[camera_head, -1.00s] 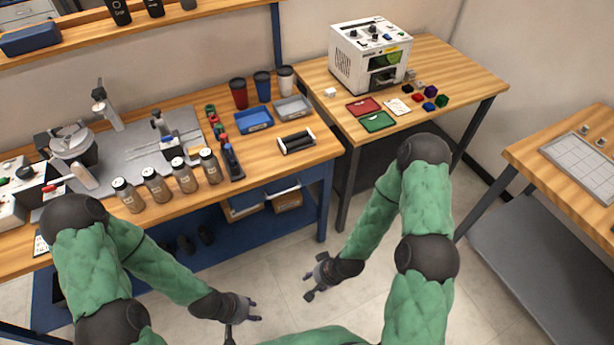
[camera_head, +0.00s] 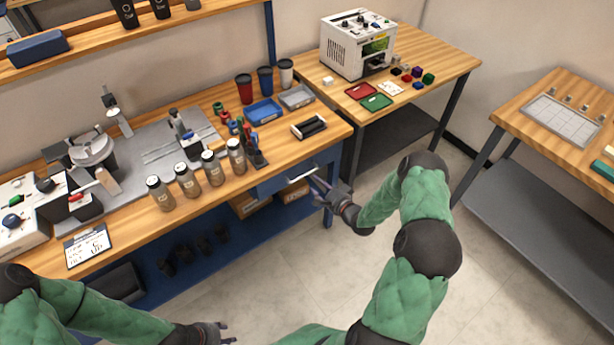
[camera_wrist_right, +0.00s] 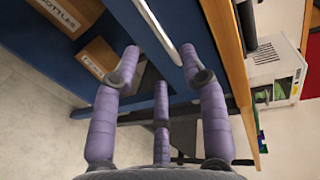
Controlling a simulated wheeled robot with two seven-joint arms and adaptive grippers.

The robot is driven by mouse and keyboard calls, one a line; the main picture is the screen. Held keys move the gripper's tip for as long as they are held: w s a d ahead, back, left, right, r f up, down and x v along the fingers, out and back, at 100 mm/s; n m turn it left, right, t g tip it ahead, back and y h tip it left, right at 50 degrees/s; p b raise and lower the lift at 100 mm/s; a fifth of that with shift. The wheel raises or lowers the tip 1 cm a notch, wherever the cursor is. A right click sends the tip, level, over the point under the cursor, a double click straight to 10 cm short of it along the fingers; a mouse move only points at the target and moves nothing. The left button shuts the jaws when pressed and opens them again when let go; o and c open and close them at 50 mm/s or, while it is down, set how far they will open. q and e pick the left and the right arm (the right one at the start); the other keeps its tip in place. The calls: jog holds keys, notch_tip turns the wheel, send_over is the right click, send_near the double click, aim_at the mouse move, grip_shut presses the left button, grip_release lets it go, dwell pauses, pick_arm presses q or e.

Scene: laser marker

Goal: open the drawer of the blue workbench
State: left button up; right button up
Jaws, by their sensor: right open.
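The blue workbench (camera_head: 140,262) has a wooden top, and its blue drawer (camera_head: 270,186) sits under the right end. The drawer looks shut, with a pale bar handle (camera_head: 302,174) along its front. In the right wrist view the handle (camera_wrist_right: 158,30) runs slanting across the blue drawer front (camera_wrist_right: 193,30). My right gripper (camera_head: 318,187) is open and empty, close to the handle. In the wrist view the handle shows between its spread fingertips (camera_wrist_right: 160,55); I cannot tell whether they touch it. My left gripper (camera_head: 222,333) is low at the bottom, away from the drawer; its opening is unclear.
Cardboard boxes (camera_wrist_right: 97,57) stand on the shelf below the drawer. Bottles (camera_head: 187,180), cups (camera_head: 265,80) and trays (camera_head: 264,111) stand on the bench top. A table with a white machine (camera_head: 357,45) adjoins at right. The floor in front is clear.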

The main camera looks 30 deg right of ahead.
jog(key=b+x, duration=0.2)
jog(key=x, duration=0.6)
grip_shut()
